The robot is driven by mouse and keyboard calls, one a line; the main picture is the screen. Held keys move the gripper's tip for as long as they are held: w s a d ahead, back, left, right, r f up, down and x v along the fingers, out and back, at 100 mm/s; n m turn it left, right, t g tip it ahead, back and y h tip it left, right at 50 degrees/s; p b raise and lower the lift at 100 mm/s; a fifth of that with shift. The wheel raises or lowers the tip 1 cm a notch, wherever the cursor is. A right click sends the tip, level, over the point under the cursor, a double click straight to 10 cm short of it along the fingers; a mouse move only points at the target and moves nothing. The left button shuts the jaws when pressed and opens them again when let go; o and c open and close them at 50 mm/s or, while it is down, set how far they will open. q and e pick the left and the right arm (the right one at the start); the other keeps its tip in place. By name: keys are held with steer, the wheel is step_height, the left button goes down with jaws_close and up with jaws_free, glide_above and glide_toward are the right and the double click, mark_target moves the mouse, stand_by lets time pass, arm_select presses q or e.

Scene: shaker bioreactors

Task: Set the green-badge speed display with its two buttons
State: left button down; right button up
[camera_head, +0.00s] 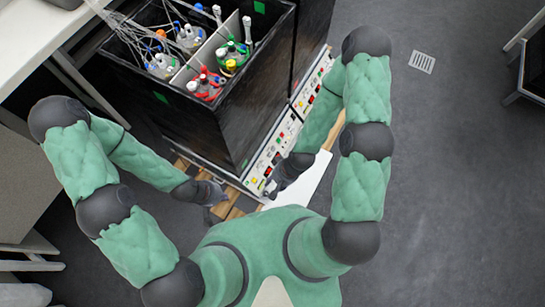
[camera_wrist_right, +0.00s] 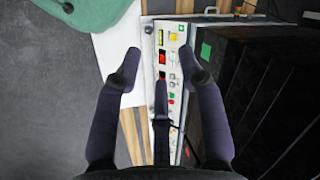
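A long pale control panel (camera_head: 268,160) runs along the front of the dark shaker box. My right gripper (camera_head: 272,190) is over the panel's near end. In the wrist view its fingers (camera_wrist_right: 160,54) are spread and empty, with a dark middle finger over the panel. My left gripper (camera_head: 216,194) hangs left of the panel's near end; its opening is unclear. Display digits are unreadable.
The open dark box (camera_head: 225,120) holds several vessels with coloured caps and tubes. A white sheet or board (camera_head: 305,185) lies beside the panel, over wooden slats. A pale bench (camera_head: 35,40) stands at upper left. Grey floor (camera_head: 450,180) is clear at right.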

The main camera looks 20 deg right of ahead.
stand_by(0.6)
jaws_close()
stand_by(1.1)
